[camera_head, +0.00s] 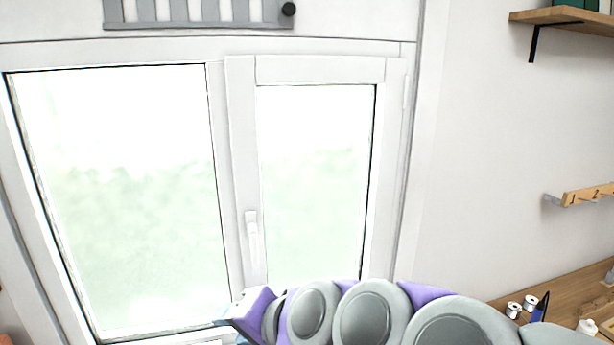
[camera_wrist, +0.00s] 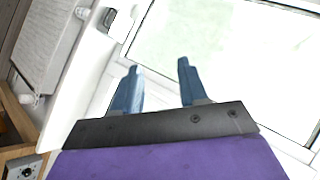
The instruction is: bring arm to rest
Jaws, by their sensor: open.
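My gripper (camera_wrist: 160,88) shows in the wrist view with its two blue fingers apart and nothing between them. Beyond the fingers is the white-framed window, seen tilted. In the head view my purple and grey arm reaches across the bottom, in front of the window (camera_head: 232,150). Its end is near the lower middle of the window, and the fingers are barely visible there. The window's white handle (camera_head: 252,232) points down and the sash looks shut.
A wooden worktop (camera_head: 560,296) with thread spools (camera_head: 514,309) is at lower right. A peg rail (camera_head: 588,194) and a shelf (camera_head: 560,16) are on the right wall. The wrist view shows a white radiator (camera_wrist: 48,45) at upper left and wooden furniture (camera_wrist: 18,118) at left.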

